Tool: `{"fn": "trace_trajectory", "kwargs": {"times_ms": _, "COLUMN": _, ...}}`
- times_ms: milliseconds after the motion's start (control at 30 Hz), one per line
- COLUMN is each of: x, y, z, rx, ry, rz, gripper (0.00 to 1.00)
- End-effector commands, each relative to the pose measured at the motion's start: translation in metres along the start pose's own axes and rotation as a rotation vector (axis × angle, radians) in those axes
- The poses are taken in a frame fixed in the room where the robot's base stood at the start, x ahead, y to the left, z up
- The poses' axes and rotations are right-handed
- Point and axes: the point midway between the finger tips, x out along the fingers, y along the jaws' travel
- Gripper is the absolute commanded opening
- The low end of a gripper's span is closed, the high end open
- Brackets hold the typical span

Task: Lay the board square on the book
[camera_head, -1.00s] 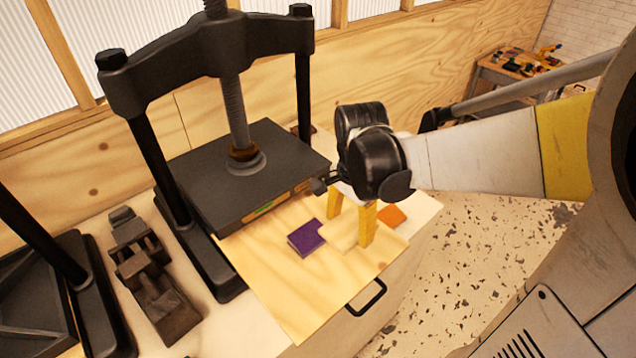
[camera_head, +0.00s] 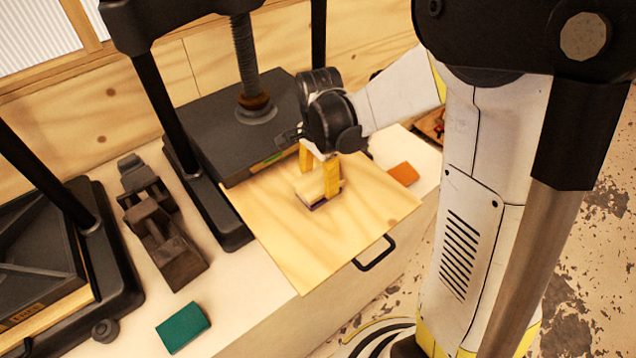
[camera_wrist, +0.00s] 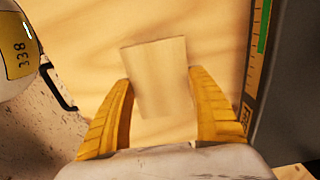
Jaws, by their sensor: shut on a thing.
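My gripper (camera_head: 319,180) has its yellow fingers closed on opposite sides of the board (camera_head: 308,189), a small pale wooden piece. In the wrist view, the board (camera_wrist: 157,80) lies between my fingers (camera_wrist: 160,92) and looks slightly turned against the wood grain below. The purple book (camera_head: 318,206) is almost wholly hidden under the board. Only a thin dark purple edge shows in the head view, and none of it shows in the wrist view. I cannot tell whether the board touches the book or hovers just above it.
The book lies on a plywood sheet (camera_head: 280,250) with a black handle (camera_head: 375,253), in front of a black press (camera_head: 235,150). An orange block (camera_head: 403,174) lies at right and a green block (camera_head: 183,327) at front left. A dark metal tool (camera_head: 160,230) stands at left.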

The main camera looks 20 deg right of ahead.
Motion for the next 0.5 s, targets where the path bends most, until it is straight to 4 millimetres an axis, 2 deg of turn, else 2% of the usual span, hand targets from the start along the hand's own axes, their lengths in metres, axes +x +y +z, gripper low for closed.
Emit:
{"fn": "trace_trajectory", "kwargs": {"times_ms": 33, "x": 0.012, "y": 0.0, "z": 0.0, "rx": 0.0, "ry": 0.0, "rz": 0.0, "gripper": 0.37}}
{"fn": "trace_trajectory", "kwargs": {"times_ms": 100, "x": 0.019, "y": 0.0, "z": 0.0, "rx": 0.0, "ry": 0.0, "rz": 0.0, "gripper": 0.37}}
{"fn": "trace_trajectory", "kwargs": {"times_ms": 467, "x": 0.023, "y": 0.0, "z": 0.0, "rx": 0.0, "ry": 0.0, "rz": 0.0, "gripper": 0.37}}
{"fn": "trace_trajectory", "kwargs": {"times_ms": 500, "x": 0.022, "y": 0.0, "z": 0.0, "rx": 0.0, "ry": 0.0, "rz": 0.0, "gripper": 0.74}}
